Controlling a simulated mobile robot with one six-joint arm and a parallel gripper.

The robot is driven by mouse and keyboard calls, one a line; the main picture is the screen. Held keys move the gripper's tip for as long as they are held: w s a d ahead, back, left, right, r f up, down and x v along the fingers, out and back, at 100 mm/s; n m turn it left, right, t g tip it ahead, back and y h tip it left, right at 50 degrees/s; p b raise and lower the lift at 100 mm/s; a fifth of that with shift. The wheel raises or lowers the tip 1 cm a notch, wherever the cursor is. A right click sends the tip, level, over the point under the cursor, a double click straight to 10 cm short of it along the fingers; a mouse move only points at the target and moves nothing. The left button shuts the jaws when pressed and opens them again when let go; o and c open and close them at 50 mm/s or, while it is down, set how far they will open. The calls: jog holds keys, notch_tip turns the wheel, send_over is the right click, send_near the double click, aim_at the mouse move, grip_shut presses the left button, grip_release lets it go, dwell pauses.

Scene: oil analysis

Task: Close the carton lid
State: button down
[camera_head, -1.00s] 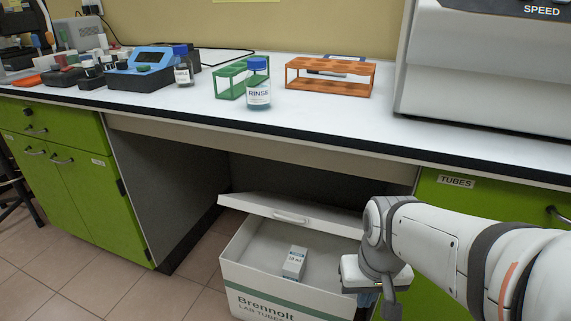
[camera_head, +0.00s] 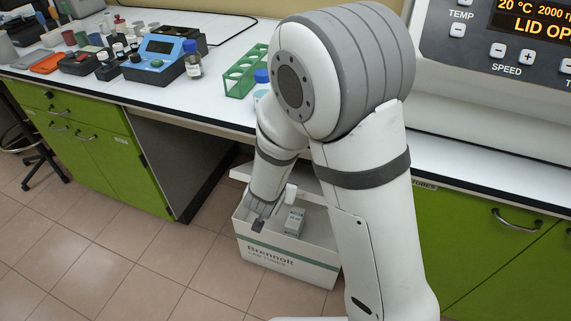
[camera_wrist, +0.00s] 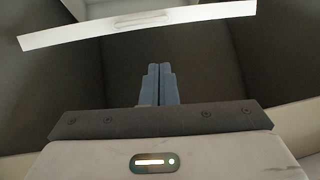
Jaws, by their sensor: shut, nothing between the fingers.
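The white carton (camera_head: 290,264), marked Brennolt LAB TUBES, stands on the floor under the bench. Its lid (camera_head: 309,181) is raised at the back, partly hidden behind my arm. In the wrist view the lid (camera_wrist: 75,36) shows as a white slanted panel with a pale handle (camera_wrist: 142,22), beyond the fingertips. In the head view my wrist is over the carton's left part; the fingertips are unclear.
The bench top (camera_head: 225,87) overhangs the carton. On it are a green rack (camera_head: 242,78), a labelled bottle (camera_head: 193,62) and a blue device (camera_head: 160,58). Green cabinets (camera_head: 107,150) flank the recess. The tiled floor (camera_head: 130,255) in front and left is clear.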

jog(key=w+d+f+h+b, duration=0.2)
jog(key=w+f, duration=0.3)
jog(key=f, duration=0.3)
jog(key=shift+w+d+f+t, duration=0.15)
jog(key=shift+d+f+t, duration=0.05)
jog(key=shift+d+t, duration=0.25)
